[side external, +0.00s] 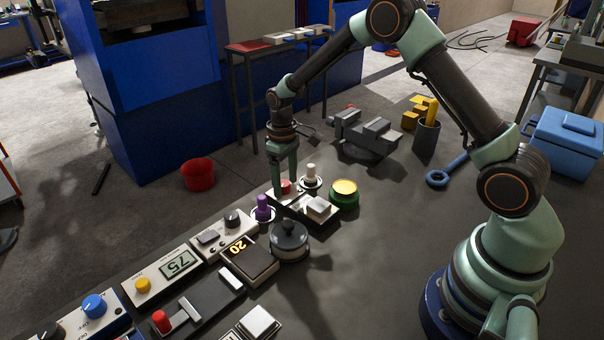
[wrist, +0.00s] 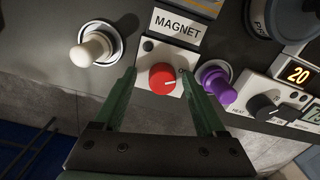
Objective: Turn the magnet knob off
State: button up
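The magnet knob (wrist: 163,78) is red with a white pointer line, on a white panel (wrist: 149,63) beside a plate marked MAGNET (wrist: 176,25). In the wrist view its pointer points right, toward small lettering that I cannot read in full. My gripper (wrist: 160,82) is open, with one green finger on each side of the knob and gaps between them and it. In the side external view my gripper (side external: 283,188) points down at the panel, and the red knob (side external: 287,186) shows partly behind a finger. I cannot tell the fingertips' exact height.
A purple lever (wrist: 216,84) stands close beside the right finger, and a white lever (wrist: 92,47) stands to the left. A panel with a black knob (wrist: 265,106) is further right. A green-based yellow button (side external: 344,190) and a dark round pot (side external: 290,240) stand near the panel.

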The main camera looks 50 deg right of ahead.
aim_at(284, 182)
jog(key=shift+w+a+r, duration=0.1)
jog(key=shift+r, duration=0.5)
notch_tip(284, 182, up, 11)
dwell(0.3)
